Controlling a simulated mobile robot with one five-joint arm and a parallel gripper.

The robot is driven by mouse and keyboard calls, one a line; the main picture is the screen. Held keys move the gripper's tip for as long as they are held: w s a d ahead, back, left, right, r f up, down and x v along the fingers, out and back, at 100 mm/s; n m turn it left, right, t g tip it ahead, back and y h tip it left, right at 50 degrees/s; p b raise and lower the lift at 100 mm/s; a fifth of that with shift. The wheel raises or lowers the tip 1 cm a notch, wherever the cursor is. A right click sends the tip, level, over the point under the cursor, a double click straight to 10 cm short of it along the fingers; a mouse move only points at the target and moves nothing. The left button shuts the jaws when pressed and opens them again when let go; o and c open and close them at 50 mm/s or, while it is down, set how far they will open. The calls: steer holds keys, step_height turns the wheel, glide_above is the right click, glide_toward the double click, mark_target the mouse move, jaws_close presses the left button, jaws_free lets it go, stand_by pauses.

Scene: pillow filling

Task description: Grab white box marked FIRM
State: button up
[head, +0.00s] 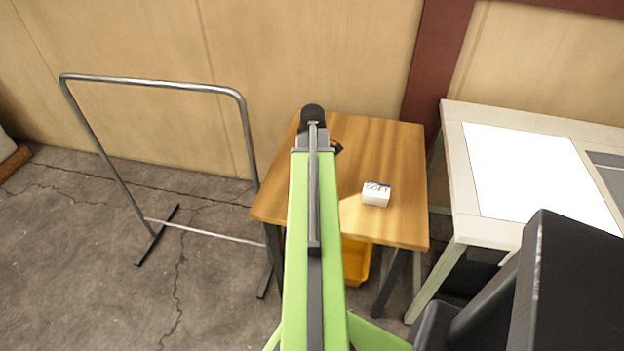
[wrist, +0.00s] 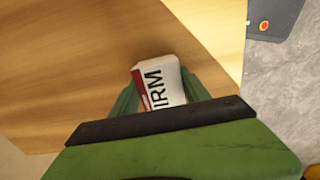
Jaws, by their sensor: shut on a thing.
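The white box marked FIRM (wrist: 158,80) shows in the wrist view, with "IRM" readable in black and a red patch at its left side. My gripper (wrist: 156,92) is shut on it, with a green finger on each side. The dark edge of my gripper hides the near part of the box. Wood grain shows behind the box; I cannot tell whether the box touches it. In the head view my arm hides this box. Another white box (head: 376,197), whose lettering looks like "SOFT", sits on the wooden table (head: 400,155), right of my arm.
A metal rail frame (head: 150,80) stands left of the table. A pale workbench (head: 455,185) with a white panel (head: 530,165) stands to the right. A yellow bin (head: 356,262) sits under the table. A wall is close behind. Concrete floor (head: 80,240) is open at the left.

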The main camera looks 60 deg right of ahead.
step_height(320, 180, up, 4)
steer(key=p, duration=0.2)
steer(key=shift+s+f+p, duration=0.1)
steer(key=shift+p, duration=0.3)
steer(key=s+d+r+p, duration=0.2)
steer(key=s+r+p, duration=0.3)
steer(key=s, duration=0.6)
steer(key=shift+d+r+p, duration=0.3)
steer(key=shift+r+p, duration=0.05)
